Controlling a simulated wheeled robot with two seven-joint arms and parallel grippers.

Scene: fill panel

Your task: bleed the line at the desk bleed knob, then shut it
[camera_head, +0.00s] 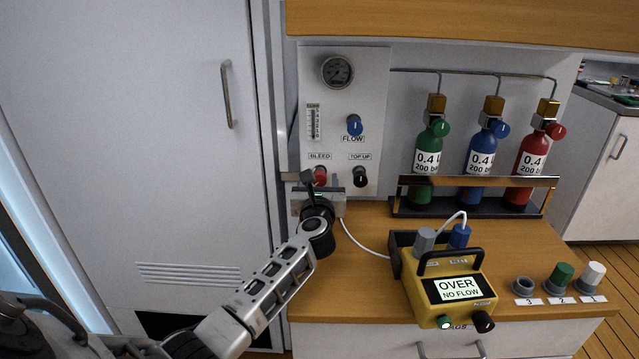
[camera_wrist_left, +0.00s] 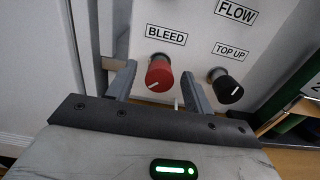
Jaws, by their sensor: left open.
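The red bleed knob (camera_head: 320,176) sits low on the white panel (camera_head: 372,100) under the BLEED label. It also shows in the left wrist view (camera_wrist_left: 160,76), with a short white mark on its face. My left gripper (camera_head: 308,179) is open in front of the panel. In the left wrist view its fingers (camera_wrist_left: 159,73) stand one on each side of the red knob, and I cannot tell whether they touch it. A yellow meter box (camera_head: 447,290) on the desk reads "OVER NO FLOW", with a lit green button. My right gripper is not in view.
The black top-up knob (camera_head: 360,177) is close right of the bleed knob; the blue flow knob (camera_head: 354,125) and round gauge (camera_head: 337,71) are above. Green, blue and red bottles (camera_head: 472,160) stand in a rack. Several small capped pieces (camera_head: 560,277) line the desk's right front.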

